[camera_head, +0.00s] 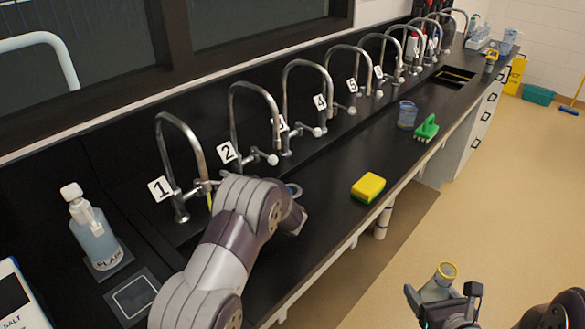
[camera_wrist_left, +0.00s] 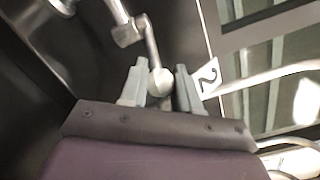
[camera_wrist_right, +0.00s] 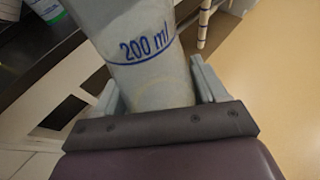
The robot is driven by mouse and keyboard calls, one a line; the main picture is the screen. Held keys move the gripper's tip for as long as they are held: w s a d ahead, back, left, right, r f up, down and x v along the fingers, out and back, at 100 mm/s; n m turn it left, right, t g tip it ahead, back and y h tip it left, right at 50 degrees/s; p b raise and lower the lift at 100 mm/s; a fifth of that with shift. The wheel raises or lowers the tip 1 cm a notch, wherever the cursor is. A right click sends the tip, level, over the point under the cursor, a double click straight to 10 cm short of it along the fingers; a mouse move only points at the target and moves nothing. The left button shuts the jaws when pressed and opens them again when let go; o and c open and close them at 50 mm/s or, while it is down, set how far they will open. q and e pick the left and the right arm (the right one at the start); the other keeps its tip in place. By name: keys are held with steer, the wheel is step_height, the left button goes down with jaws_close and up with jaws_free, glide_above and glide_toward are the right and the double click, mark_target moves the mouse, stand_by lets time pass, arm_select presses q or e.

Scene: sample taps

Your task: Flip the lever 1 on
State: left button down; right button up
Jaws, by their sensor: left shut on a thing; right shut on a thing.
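Tap 1 (camera_head: 167,150) is a grey curved tap beside a white tag marked 1 (camera_head: 160,189). Its lever runs right, and my left arm hides its end in the head view. In the left wrist view a round white lever knob (camera_wrist_left: 161,82) sits between the fingers of my left gripper (camera_wrist_left: 160,76), which is shut on it. A short yellow streak (camera_head: 209,201) shows below the spout of tap 1; I cannot tell what it is. My right gripper (camera_wrist_right: 150,90) is shut on a beaker marked 200 ml (camera_wrist_right: 148,60), away from the counter.
Tap 2 (camera_head: 232,120), with its own lever, stands just right, and several more follow along the black counter (camera_head: 330,215).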

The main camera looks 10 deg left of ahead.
arm_select(q)
steer(key=shift+r, duration=0.1)
steer(key=c, duration=0.8)
jaws_free()
steer(key=shift+c, duration=0.2)
steer(key=v, duration=1.2)
steer(key=shift+b, duration=0.35)
